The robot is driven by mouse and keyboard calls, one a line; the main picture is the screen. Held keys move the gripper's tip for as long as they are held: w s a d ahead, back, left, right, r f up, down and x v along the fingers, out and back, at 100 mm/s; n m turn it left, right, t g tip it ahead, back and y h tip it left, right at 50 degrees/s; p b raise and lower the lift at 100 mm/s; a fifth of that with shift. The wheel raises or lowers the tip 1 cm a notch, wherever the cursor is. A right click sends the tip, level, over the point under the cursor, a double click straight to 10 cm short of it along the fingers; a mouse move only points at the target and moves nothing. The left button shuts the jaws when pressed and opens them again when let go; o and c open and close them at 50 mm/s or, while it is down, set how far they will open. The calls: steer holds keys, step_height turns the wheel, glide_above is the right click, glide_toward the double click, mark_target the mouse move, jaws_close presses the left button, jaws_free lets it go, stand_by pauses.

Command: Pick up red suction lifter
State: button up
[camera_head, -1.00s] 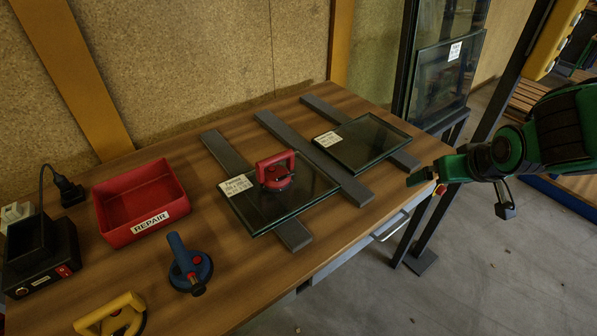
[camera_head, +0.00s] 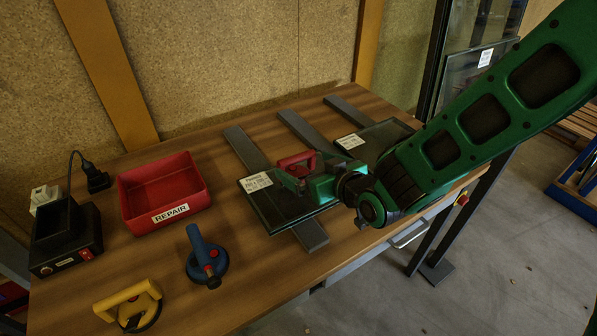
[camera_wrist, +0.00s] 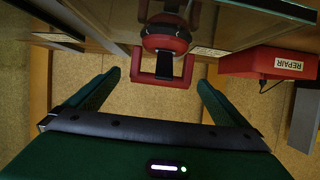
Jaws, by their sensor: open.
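The red suction lifter (camera_head: 297,160) stands on the left glass pane (camera_head: 262,207), which lies on grey bars on the workbench. In the wrist view the red lifter (camera_wrist: 165,66) hangs into the space between my two green fingers, with its handle toward my palm. My gripper (camera_head: 300,180) is open around or just short of the handle; the fingers stand apart on both sides and I see no contact. In the wrist view my gripper (camera_wrist: 162,82) is empty. The arm hides part of the lifter's base in the head view.
A red REPAIR bin (camera_head: 165,192), a blue suction lifter (camera_head: 207,257), a yellow suction lifter (camera_head: 131,305) and a black charger box (camera_head: 66,240) stand on the left of the bench. A second glass pane (camera_head: 385,135) lies to the right, partly behind my arm.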

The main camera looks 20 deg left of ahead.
mark_target(297, 172)
steer(key=shift+f+x, duration=0.2)
steer(key=shift+x, duration=1.3)
steer(key=shift+f+x, duration=0.2)
steer(key=shift+x, duration=1.3)
steer(key=shift+s+r, duration=0.1)
steer(key=shift+s, duration=0.05)
steer(key=c, duration=1.4)
